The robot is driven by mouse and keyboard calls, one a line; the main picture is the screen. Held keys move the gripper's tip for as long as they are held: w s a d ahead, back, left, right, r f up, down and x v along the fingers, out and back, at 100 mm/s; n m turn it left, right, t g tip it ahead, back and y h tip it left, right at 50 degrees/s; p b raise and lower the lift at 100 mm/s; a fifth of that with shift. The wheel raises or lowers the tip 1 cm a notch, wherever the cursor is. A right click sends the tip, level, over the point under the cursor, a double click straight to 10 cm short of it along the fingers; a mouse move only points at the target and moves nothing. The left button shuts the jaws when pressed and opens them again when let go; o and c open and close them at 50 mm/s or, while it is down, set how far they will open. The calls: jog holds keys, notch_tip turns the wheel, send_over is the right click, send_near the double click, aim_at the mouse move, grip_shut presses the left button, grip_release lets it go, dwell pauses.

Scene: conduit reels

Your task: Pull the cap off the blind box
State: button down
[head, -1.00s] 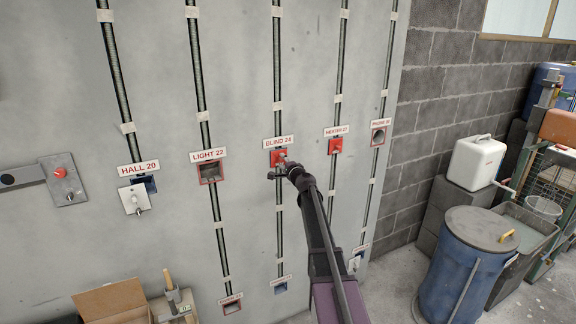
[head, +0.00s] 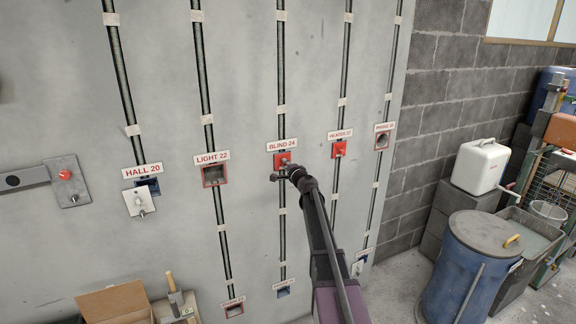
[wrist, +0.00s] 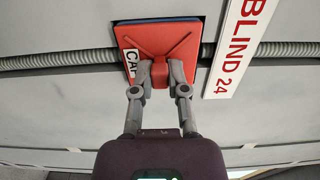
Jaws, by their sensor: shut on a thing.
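The blind box has a red cap (head: 280,159) over its front, below the BLIND 24 label (head: 282,145). In the wrist view the square red cap (wrist: 178,38) has a raised tab in its middle and a partly covered white sticker at its left edge. A thin blue edge of the box (wrist: 198,50) shows beside the cap. My gripper (wrist: 159,76) is shut on the cap's tab, one finger on each side. It also shows in the head view (head: 286,167). The cap still covers the box opening; I cannot tell whether there is any gap behind it.
The LIGHT 22 box (head: 214,176) is open at left. The HEATER box has a red cap (head: 339,149) at right. Ribbed conduits run down the grey wall. A cardboard box (head: 114,302) and a blue bin (head: 465,270) stand low at the sides.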

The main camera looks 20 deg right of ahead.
jog(key=shift+s, duration=1.1)
dwell(1.3)
jog(key=shift+s+d, duration=0.15)
jog(key=shift+s, duration=1.95)
jog(key=shift+s, duration=0.3)
